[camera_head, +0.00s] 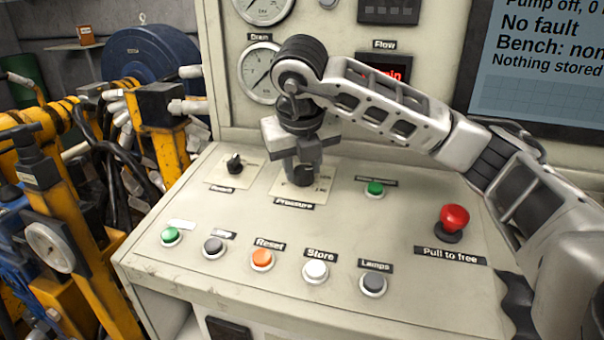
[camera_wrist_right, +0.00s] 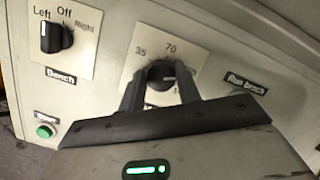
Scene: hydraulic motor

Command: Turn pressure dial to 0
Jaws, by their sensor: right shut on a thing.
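The pressure dial (camera_head: 303,175) is a black knob on a pale plate, above the label "Pressure" on the sloping console. In the right wrist view the dial (camera_wrist_right: 161,74) shows scale marks 35 and 70; the rest of the scale is partly hidden. My right gripper (camera_head: 303,170) comes down from above and is shut on the dial, one finger on each side. In the right wrist view my right gripper (camera_wrist_right: 160,88) has its fingers around the knob. A white pointer mark shows on the knob's right side. My left gripper is not in view.
The bench selector knob (camera_head: 235,163) stands left of the dial, and a green button (camera_head: 375,188) to its right. A red stop button (camera_head: 453,218) is farther right. Several push buttons line the front. Gauges (camera_head: 260,72) and a screen (camera_head: 545,70) are behind.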

